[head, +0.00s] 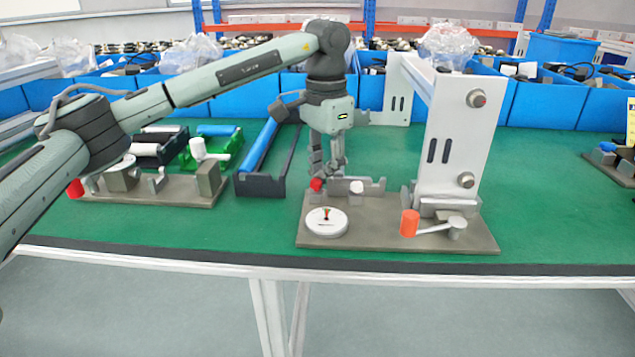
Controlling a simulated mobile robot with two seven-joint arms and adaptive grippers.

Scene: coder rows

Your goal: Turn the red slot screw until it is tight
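A small red piece (316,184), which looks like the red screw head, shows at the back left of the grey fixture plate (470,236). Its slot is too small to make out. My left gripper (326,174) points straight down from above, with its fingertips right at the red piece and a little to its right. The fingers look close together, but I cannot tell whether they touch or grip the red piece. My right gripper is not in view.
A white dial (326,228) with a red and green mark sits at the plate's front left. An orange-handled lever (410,223) and a tall grey bracket (452,140) stand on the right. A second fixture (160,190) lies left. Blue bins (545,105) line the back.

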